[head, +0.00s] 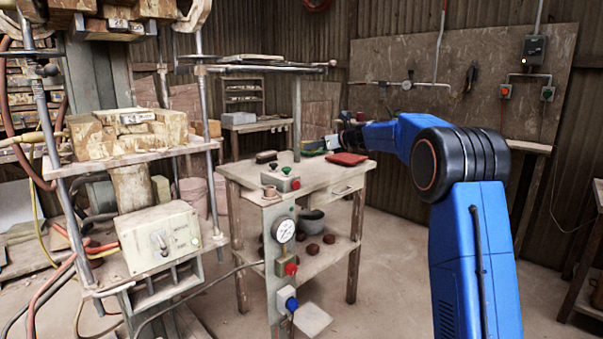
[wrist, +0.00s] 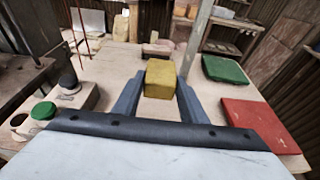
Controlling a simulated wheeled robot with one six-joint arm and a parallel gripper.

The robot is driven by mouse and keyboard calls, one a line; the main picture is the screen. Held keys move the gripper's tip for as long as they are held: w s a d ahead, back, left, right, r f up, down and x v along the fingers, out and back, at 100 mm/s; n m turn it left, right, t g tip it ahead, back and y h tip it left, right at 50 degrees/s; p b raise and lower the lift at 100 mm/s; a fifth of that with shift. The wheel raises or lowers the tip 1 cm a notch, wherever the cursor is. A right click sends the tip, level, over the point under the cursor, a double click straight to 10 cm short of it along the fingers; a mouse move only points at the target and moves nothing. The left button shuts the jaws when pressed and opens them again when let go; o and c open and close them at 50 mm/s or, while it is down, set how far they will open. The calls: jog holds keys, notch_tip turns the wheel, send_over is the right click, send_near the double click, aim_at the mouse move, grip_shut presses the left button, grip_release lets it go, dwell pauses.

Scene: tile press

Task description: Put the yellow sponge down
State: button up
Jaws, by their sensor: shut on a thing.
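The yellow sponge (wrist: 160,78) is a small block between the two fingers of my gripper (wrist: 161,84) in the wrist view. The fingers are shut on its sides. Beyond and below it is the pale worktable top (wrist: 115,68); the gap under the sponge is hard to judge. In the head view my gripper (head: 328,144) is over the back part of the table (head: 318,175), and the sponge cannot be made out there.
A red slab (wrist: 260,125) and a green slab (wrist: 224,70) lie right of my gripper. A dark brush-like block (wrist: 157,49) lies ahead. A control box with a green button (wrist: 43,111) stands at left. Bare tabletop shows left of the sponge. The press (head: 130,150) stands left of the table.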

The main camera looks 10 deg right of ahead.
send_over(314, 175)
jog(key=f, duration=0.5)
jog(key=shift+s+a+f, duration=0.15)
jog(key=shift+s+f, duration=0.1)
jog(key=shift+f, duration=2.25)
jog(key=shift+f, duration=0.1)
jog(key=o, duration=1)
